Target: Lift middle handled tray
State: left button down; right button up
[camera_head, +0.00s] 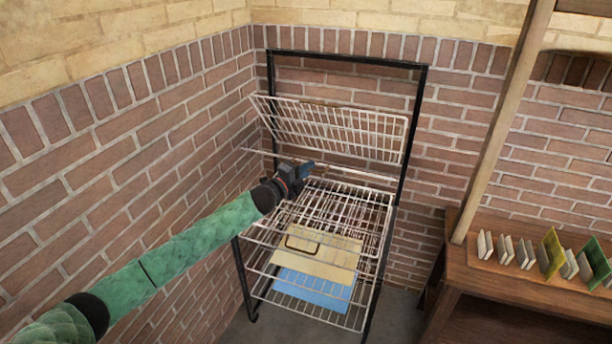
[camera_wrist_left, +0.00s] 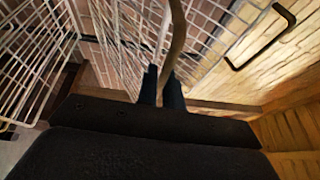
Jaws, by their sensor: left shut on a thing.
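A black-framed rack (camera_head: 422,110) holds several white wire trays. An upper wire tray (camera_head: 345,128) is tilted steeply up toward the back. Below it a tray shows nearly edge-on as a thin pale line (camera_head: 360,173). Lower wire trays (camera_head: 340,205) lie about level. My left gripper (camera_head: 304,171) reaches in from the left, between the tilted tray and the level ones. In the left wrist view its fingers (camera_wrist_left: 162,88) are shut on a thin curved bar (camera_wrist_left: 177,40), which looks like a tray handle. Which tray it belongs to is unclear. My right gripper is out of view.
A tan board (camera_head: 318,256) with a dark handle and a blue sheet (camera_head: 314,288) lie low in the rack. Brick walls (camera_head: 130,130) close in left and behind. A wooden bench (camera_head: 510,285) with small upright cards stands right.

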pick_arm(q)
jog(key=shift+w+r, duration=0.1)
jog(key=shift+r, duration=0.1)
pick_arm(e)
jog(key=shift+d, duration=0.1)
pick_arm(q)
jog(key=c, duration=1.5)
grip_release()
jog(key=shift+c, duration=0.2)
